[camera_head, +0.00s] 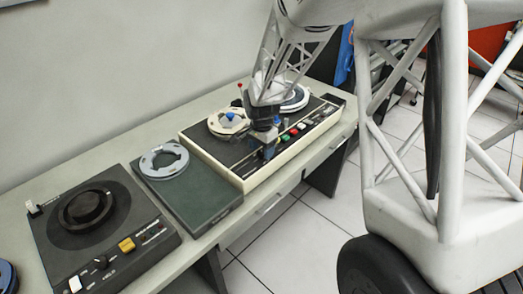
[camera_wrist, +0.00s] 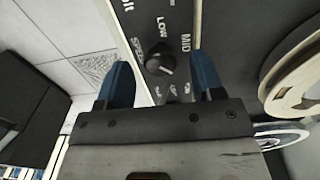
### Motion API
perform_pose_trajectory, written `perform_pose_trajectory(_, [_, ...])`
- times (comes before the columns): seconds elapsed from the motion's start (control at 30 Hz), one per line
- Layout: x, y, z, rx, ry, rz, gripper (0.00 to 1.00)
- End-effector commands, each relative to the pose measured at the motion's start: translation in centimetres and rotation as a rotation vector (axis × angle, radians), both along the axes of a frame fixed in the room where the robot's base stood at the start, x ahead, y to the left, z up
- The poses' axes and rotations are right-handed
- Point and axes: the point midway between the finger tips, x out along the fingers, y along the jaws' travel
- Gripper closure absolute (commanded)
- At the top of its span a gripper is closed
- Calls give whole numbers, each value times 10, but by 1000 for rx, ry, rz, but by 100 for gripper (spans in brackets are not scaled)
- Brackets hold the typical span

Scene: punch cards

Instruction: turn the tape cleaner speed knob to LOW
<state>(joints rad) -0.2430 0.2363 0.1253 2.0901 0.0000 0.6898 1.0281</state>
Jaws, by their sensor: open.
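The tape cleaner (camera_head: 215,157) is a cream-edged unit with a dark top, two reels and a row of coloured buttons. My gripper (camera_head: 268,152) is over its front part. In the wrist view, the black round speed knob (camera_wrist: 160,58) lies between the two blue fingertips of my gripper (camera_wrist: 163,82). The fingers are open, with a gap visible on each side of the knob. The labels SPEED, LOW and MID show around the knob; lettering nearer the gripper is partly hidden. A light pointer mark on the knob faces down and right, away from LOW. The head view hides the knob behind my gripper.
A flat dark green box (camera_head: 188,196) with a grey reel (camera_head: 164,161) stands left of the tape cleaner. Further left is a black device (camera_head: 105,228) with a round platter and a yellow button. A cream reel (camera_wrist: 295,78) is right of the knob.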

Motion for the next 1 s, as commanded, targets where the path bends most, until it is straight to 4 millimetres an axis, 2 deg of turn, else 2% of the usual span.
perform_pose_trajectory(0.2, [0,0,-9,0,1,0,39])
perform_pose_trajectory(0.47, [0,0,-10,0,0,0,39])
perform_pose_trajectory(0.57, [0,0,-10,0,0,0,51])
perform_pose_trajectory(0.8, [0,0,-9,0,0,0,88])
perform_pose_trajectory(1.0, [0,0,-9,0,0,7,88])
